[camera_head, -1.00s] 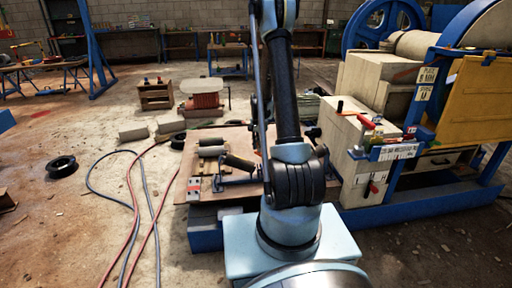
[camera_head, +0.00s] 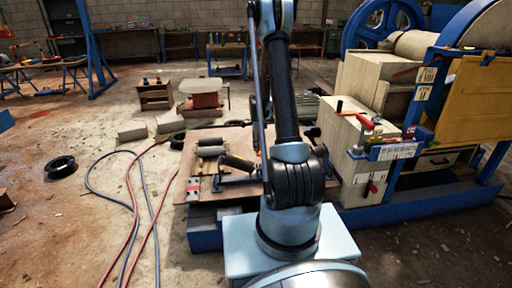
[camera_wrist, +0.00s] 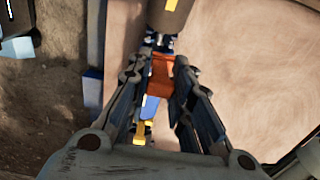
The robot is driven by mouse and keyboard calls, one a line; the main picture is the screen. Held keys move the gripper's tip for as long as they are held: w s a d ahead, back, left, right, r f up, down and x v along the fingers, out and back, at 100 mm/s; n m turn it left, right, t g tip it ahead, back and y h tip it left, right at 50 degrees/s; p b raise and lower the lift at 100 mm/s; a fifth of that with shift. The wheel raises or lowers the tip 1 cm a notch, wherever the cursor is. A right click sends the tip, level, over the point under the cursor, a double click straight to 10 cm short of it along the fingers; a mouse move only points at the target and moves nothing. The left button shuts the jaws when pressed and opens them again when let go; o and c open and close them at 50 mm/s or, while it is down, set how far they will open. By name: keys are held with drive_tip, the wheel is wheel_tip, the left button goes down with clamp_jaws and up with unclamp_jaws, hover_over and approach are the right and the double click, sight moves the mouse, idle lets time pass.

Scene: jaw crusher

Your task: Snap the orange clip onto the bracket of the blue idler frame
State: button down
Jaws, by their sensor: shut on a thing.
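In the wrist view, my gripper (camera_wrist: 162,74) has its two fingers closed on the orange clip (camera_wrist: 160,84), which sits between the fingertips. Blue parts of the idler frame (camera_wrist: 150,106) show below the clip, between the fingers. A dark roller (camera_wrist: 170,14) with a yellow mark is just beyond the fingertips, with small blue and dark pieces at its end. Whether the clip touches the bracket cannot be told. In the head view, the idler frame (camera_head: 222,181) lies on the board with a dark tilted roller, and my arm hides the gripper and clip.
The brown board (camera_head: 200,136) also carries pale rollers (camera_head: 210,146). The crusher's beige block (camera_head: 350,150) and blue frame (camera_head: 430,205) stand close on the right. Hoses (camera_head: 135,205) and a black spool (camera_head: 61,167) lie on the floor at left.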

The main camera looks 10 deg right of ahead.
sight(257, 152)
drive_tip(key=shift+f, duration=2.9)
drive_tip(key=shift+f, duration=1.25)
drive_tip(key=shift+r, duration=0.2)
drive_tip(key=shift+r, duration=0.8)
drive_tip(key=shift+f, duration=1)
idle(1.0)
drive_tip(key=c, duration=1.4)
unclamp_jaws()
drive_tip(key=shift+o, duration=0.2)
